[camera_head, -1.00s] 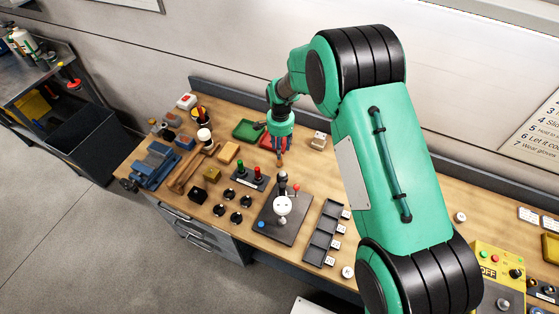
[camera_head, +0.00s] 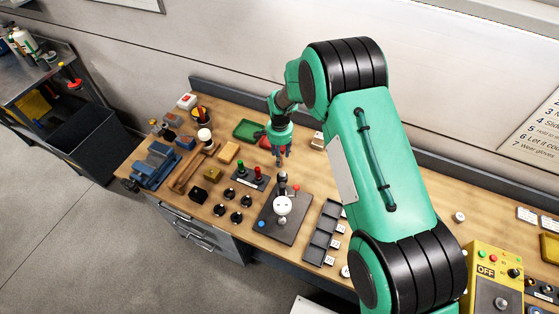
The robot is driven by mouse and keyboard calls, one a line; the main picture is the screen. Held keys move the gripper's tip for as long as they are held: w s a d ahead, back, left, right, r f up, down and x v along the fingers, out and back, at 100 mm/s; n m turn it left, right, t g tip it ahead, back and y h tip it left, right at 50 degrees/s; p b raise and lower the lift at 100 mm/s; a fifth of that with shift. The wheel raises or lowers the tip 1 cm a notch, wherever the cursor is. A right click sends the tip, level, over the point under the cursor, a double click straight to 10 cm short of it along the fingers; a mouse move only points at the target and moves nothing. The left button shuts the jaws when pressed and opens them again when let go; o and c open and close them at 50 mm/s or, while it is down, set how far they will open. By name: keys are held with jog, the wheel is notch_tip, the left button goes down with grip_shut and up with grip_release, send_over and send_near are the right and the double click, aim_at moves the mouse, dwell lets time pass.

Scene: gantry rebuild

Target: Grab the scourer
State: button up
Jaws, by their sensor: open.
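A flat tan-orange block (camera_head: 228,153), which looks most like the scourer, lies on the workbench (camera_head: 395,238) left of centre. It is small here, so I cannot be sure what it is. My gripper (camera_head: 281,159) points down over the bench, to the right of this block and apart from it. It is open, and I see nothing held in it. The fingertips are small and hard to make out.
A green tray (camera_head: 247,130) and a partly hidden red tray (camera_head: 265,142) lie behind my gripper. A red-and-green button panel (camera_head: 250,178) and a grey plate with an upright lever (camera_head: 283,215) stand in front. A blue vise (camera_head: 154,165) is at the left end.

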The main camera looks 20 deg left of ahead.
jog(key=shift+a+f, duration=0.1)
jog(key=shift+f, duration=1.6)
grip_shut()
